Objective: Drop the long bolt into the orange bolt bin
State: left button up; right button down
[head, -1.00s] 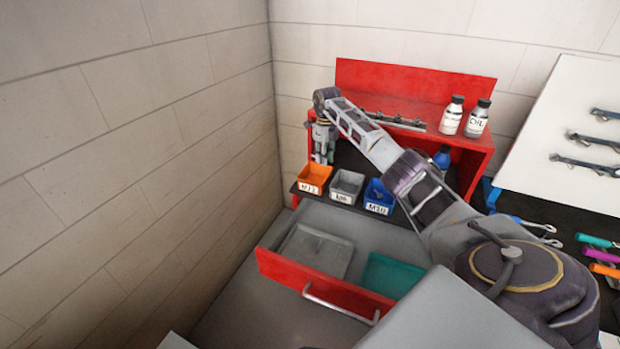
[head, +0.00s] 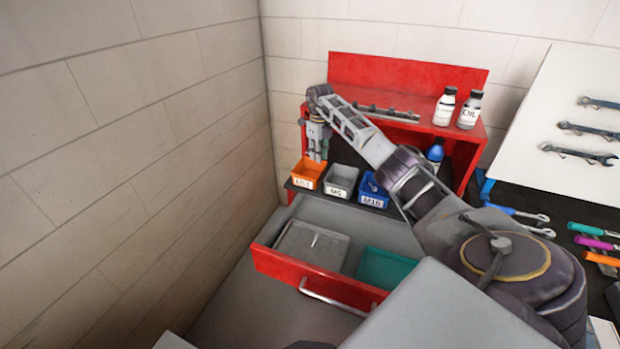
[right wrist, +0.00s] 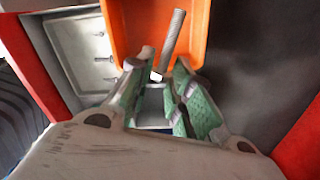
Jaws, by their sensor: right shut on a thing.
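The orange bolt bin (head: 308,174) is the leftmost of the small bins on the shelf front. My right gripper (head: 318,157) points down just above it. In the right wrist view, the gripper (right wrist: 156,76) has its green-padded fingers shut on the long bolt (right wrist: 172,42). The bolt's grey shaft sticks out past the fingertips, tilted, in front of the orange bin (right wrist: 130,30). The gripped end is partly hidden by the fingers. The bolt is too small to make out in the head view. My left gripper is not in view.
A grey bin (head: 341,181) and a blue bin (head: 373,190) stand to the right of the orange one. Below is an open red drawer (head: 315,284) with a grey and a teal tray. Two bottles (head: 457,107) stand on the red shelf. A block wall (head: 140,170) is close on the left.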

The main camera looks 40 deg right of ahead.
jog(key=shift+f+b, duration=1.55)
jog(key=shift+f, duration=0.7)
jog(key=c, duration=1.2)
grip_release()
jog(key=shift+r, duration=6.05)
jog(key=shift+s+f, duration=0.1)
